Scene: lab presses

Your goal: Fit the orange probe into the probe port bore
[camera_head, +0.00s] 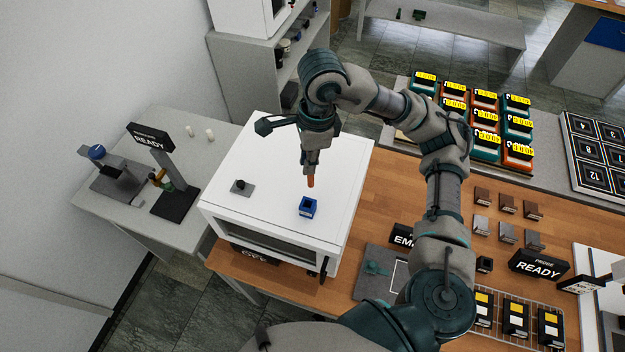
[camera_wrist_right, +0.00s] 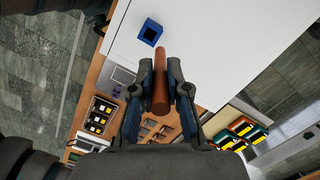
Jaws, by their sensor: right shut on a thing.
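The orange probe (camera_head: 311,182) is held by my right gripper (camera_head: 310,168) above the top of a white box-shaped machine (camera_head: 345,165). In the head view the probe points downward, with its lower tip a little above and behind a blue square block with a dark opening (camera_head: 308,207), which looks like the probe port. In the right wrist view the probe (camera_wrist_right: 162,75) sits between both fingers (camera_wrist_right: 161,88), and the blue port (camera_wrist_right: 151,31) is beyond its tip, slightly left. The probe and port appear apart. My left gripper is not in view.
A grey plate with a black knob (camera_head: 241,187) is on the machine's top, left of the port. A wooden table (camera_head: 385,215) carries small blocks, a rack and a READY sign (camera_head: 538,265). A grey side table (camera_head: 215,150) stands left. The machine's top is otherwise clear.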

